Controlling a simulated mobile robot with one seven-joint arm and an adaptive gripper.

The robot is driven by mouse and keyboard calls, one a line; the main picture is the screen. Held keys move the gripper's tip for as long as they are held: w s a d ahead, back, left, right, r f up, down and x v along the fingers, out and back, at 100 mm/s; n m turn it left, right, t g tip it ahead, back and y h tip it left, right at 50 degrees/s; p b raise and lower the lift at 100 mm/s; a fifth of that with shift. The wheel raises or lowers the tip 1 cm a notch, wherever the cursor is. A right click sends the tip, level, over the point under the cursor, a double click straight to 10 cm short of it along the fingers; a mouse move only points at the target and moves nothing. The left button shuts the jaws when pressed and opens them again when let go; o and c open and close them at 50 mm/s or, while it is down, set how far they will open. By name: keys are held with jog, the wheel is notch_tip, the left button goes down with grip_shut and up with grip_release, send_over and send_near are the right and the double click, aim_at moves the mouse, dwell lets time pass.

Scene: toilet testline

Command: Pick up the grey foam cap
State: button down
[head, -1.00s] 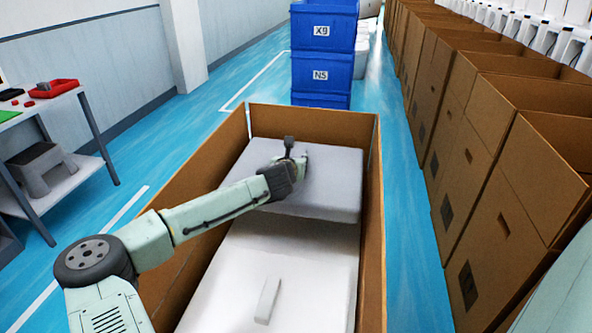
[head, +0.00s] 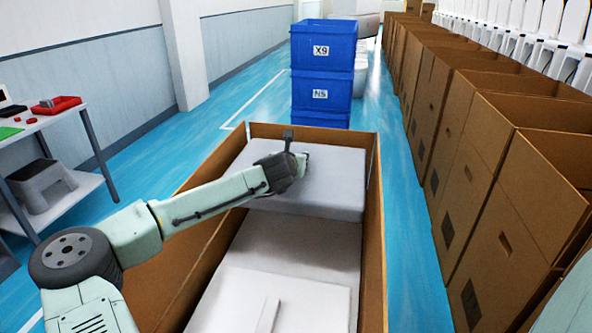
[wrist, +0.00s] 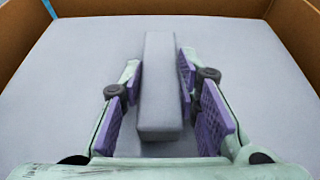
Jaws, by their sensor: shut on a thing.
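The grey foam cap (head: 325,190) is a flat, pale grey slab at the far end of an open brown carton (head: 373,230). A raised bar (wrist: 160,90) runs along its top. My gripper (head: 297,165) is over the cap's middle in the head view. In the wrist view my gripper (wrist: 162,95) has its purple pads on both sides of the bar, shut on it. The cap looks roughly level; its underside is hidden.
A paler white piece with a bar (head: 268,315) lies in the carton's near part. Blue bins (head: 322,75) are stacked beyond the carton. A row of cartons (head: 490,200) stands at right. A table (head: 85,125) is at left. Blue floor is clear between.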

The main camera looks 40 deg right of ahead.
notch_tip(320, 180, up, 13)
dwell(0.8)
